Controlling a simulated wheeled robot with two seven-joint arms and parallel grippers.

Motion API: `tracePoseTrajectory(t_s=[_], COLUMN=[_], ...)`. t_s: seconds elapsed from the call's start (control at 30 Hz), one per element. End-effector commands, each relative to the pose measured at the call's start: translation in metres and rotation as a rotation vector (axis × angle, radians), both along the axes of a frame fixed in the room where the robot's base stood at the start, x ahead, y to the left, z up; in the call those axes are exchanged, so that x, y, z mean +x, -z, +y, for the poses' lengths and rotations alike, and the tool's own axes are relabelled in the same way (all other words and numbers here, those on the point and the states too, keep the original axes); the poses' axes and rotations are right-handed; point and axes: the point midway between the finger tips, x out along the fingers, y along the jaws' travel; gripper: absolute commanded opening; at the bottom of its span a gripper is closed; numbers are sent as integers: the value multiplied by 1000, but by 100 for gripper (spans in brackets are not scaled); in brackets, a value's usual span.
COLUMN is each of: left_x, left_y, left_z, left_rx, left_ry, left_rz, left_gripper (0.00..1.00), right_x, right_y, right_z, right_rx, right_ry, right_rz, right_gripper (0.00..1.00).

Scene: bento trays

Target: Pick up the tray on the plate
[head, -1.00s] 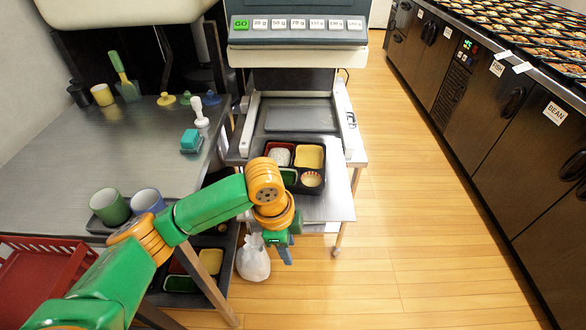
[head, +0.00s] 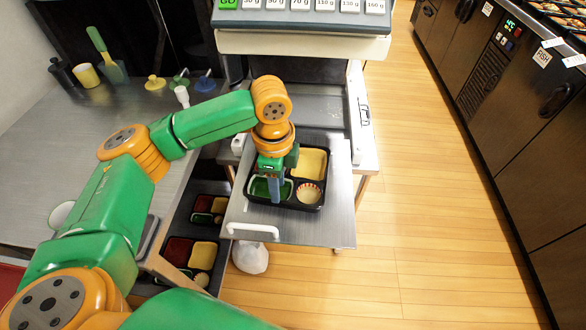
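The black bento tray (head: 322,182) sits on the metal plate (head: 300,232) below the machine in the head view. It has a yellow compartment at the back right, a green one at the front left and a small pale cup at the front right. Its back left part is hidden by my arm. My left gripper (head: 276,192) points down over the tray's left half, with its fingertips at the green compartment. I cannot tell whether the fingers touch the tray or how far apart they are. My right gripper is not in view.
The machine with weight buttons (head: 300,42) stands behind the plate. A white handle (head: 252,230) is at the plate's front left. More trays (head: 192,254) lie on a lower shelf at left. A white bag (head: 250,257) is on the floor. The floor at right is clear.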

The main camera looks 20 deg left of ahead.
Motion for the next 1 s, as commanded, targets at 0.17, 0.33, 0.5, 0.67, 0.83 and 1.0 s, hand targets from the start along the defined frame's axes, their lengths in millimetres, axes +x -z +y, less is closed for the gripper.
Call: tracePoseTrajectory(t_s=[0.17,0.33,0.5,0.67,0.83,1.0], left_x=[-3,-2,-2,-2,-2,-2], left_y=[35,48,48,47,47,47], left_z=[-9,-9,-9,-9,-9,-9], left_rx=[-1,0,0,0,0,0], left_ry=[0,2,2,2,2,2], left_rz=[3,-1,-2,-2,-2,-2], left_gripper=[40,40,32,0,0,0], right_x=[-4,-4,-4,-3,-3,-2], right_y=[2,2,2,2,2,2], right_z=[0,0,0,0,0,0], right_rx=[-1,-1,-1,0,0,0], right_ry=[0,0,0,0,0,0], right_rz=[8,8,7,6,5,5], right_gripper=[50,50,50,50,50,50])
